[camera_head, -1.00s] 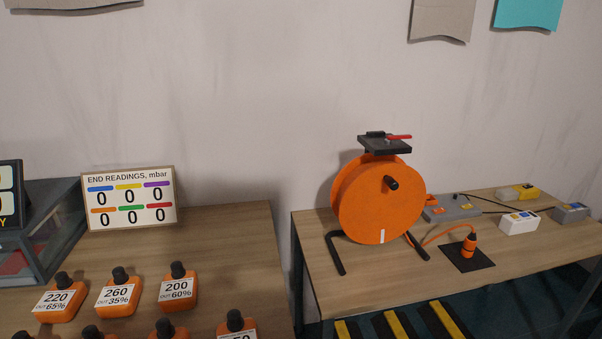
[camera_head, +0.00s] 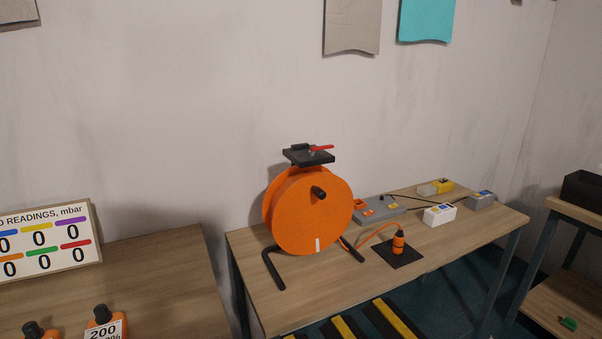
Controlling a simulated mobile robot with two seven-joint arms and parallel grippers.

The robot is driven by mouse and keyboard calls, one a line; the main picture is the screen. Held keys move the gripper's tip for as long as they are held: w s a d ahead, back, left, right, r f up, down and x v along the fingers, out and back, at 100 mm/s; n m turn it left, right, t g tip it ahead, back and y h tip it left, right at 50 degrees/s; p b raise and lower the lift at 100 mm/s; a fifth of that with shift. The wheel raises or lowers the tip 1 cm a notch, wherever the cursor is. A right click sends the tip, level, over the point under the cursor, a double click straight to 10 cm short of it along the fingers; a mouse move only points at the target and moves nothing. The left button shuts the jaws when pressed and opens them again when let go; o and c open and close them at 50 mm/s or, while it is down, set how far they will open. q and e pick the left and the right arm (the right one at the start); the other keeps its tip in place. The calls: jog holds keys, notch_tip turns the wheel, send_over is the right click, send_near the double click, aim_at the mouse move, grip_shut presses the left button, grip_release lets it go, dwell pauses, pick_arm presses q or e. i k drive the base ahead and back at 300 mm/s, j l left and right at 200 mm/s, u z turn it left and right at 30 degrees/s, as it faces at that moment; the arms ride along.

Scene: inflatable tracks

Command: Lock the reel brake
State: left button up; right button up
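An orange cable reel (camera_head: 308,212) stands upright on a black tubular frame (camera_head: 273,268) on a wooden table. A black crank knob (camera_head: 318,193) sticks out of its face, and a white mark (camera_head: 317,245) is near the bottom of the rim. On top of the frame is a dark plate (camera_head: 309,158) with a red lever (camera_head: 321,148) lying roughly flat and pointing right. I take this lever to be the brake. Neither of my grippers is in view.
An orange plug (camera_head: 398,244) stands on a black pad (camera_head: 399,254), cabled to the reel. A grey box (camera_head: 380,209), a white box (camera_head: 439,215) and a yellow item (camera_head: 436,187) lie further right. The left table (camera_head: 160,275) holds a readings board (camera_head: 48,243) and orange bottles (camera_head: 104,326). A gap separates the tables.

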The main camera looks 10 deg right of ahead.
aim_at(312, 152)
jog(key=u, duration=0.25)
jog(key=l+u, duration=0.7)
jog(key=k+l+u, duration=0.1)
jog(key=l, duration=0.4)
jog(key=k+l+u, duration=0.15)
jog(key=l, duration=0.8)
jog(key=k+l, duration=0.15)
jog(key=l, duration=0.7)
jog(key=k+l+u, duration=0.05)
